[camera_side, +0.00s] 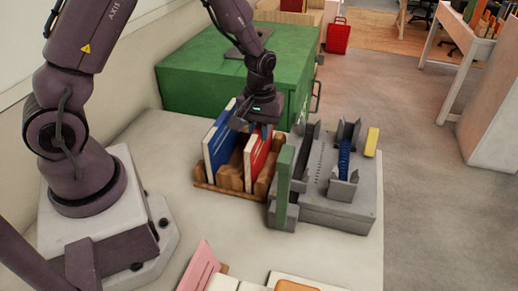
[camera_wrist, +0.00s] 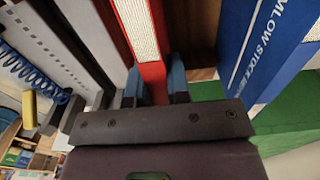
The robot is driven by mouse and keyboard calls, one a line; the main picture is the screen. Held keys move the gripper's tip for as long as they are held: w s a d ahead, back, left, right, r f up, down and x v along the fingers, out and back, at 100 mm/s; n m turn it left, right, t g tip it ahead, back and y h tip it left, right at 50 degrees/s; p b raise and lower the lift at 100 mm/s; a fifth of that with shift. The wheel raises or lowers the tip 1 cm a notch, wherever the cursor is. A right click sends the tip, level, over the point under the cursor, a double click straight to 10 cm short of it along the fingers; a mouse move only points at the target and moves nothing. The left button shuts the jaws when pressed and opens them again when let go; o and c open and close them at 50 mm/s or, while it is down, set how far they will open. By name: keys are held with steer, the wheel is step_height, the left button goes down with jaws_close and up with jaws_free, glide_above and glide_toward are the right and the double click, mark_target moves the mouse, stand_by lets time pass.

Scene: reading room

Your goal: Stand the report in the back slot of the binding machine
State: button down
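A red report (camera_side: 257,152) with a white panel stands upright in a wooden rack (camera_side: 232,188), to the right of a blue one (camera_side: 219,139). My gripper (camera_side: 262,130) is above the rack at the red report's top. In the wrist view my blue fingertips (camera_wrist: 154,84) lie against both sides of the red report (camera_wrist: 150,78), with no clear gap. The grey binding machine (camera_side: 335,213) stands to the right of the rack, with upright slot plates and a blue coil (camera_side: 344,158). The rack's base is partly hidden.
A green upright panel (camera_side: 285,186) stands at the machine's left front edge, close to the rack. A yellow block (camera_side: 372,141) is at its right. A green cabinet (camera_side: 190,75) stands behind. A pink card (camera_side: 199,268) and other items lie at the front.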

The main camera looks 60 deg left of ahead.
steer(key=shift+r, duration=0.15)
steer(key=shift+r, duration=4.15)
